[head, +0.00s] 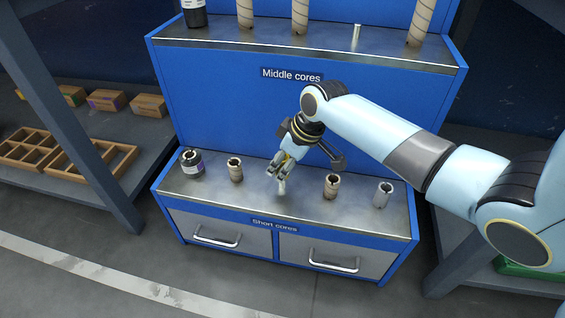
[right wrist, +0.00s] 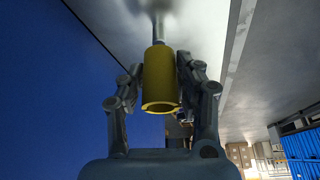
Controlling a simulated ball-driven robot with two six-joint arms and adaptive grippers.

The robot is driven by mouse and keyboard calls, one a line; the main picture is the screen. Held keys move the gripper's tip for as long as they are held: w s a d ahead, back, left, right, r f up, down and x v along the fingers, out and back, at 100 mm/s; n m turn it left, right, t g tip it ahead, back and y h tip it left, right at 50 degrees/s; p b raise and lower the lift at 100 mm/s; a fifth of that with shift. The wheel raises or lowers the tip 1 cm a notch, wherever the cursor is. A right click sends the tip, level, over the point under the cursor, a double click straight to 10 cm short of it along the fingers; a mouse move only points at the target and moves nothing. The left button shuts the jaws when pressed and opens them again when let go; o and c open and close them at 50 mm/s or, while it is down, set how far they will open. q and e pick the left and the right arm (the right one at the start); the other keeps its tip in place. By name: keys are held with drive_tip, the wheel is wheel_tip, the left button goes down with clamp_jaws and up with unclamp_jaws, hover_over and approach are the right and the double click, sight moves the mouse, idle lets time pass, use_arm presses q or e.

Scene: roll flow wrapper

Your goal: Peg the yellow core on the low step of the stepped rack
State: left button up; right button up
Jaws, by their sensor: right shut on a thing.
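The yellow core (right wrist: 160,78) is a short hollow tube between the fingers of my right gripper (right wrist: 160,85), which is shut on it. In the head view my right gripper (head: 279,172) points down over the low step (head: 260,197), labelled "Short cores", and mostly hides the core. A bare metal peg (head: 282,187) stands just under the fingertips. In the right wrist view the peg (right wrist: 158,28) lines up with the core's far end; I cannot tell whether its tip is inside. My left gripper is not in view.
On the low step, a dark-wrapped core (head: 192,163) and a brown core (head: 235,169) stand left of my gripper, with a brown core (head: 331,186) and a grey core (head: 383,194) to its right. The middle step (head: 330,45) rises behind.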

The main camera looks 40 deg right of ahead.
drive_tip(key=shift+f, duration=0.35)
idle(0.5)
drive_tip(key=shift+f, duration=0.15)
idle(0.3)
drive_tip(key=shift+f, duration=0.45)
drive_tip(key=shift+f, duration=0.1)
idle(0.3)
drive_tip(key=shift+f+b, duration=0.65)
drive_tip(key=shift+f, duration=0.35)
drive_tip(key=shift+f, duration=0.1)
idle(0.4)
drive_tip(key=o, duration=1.4)
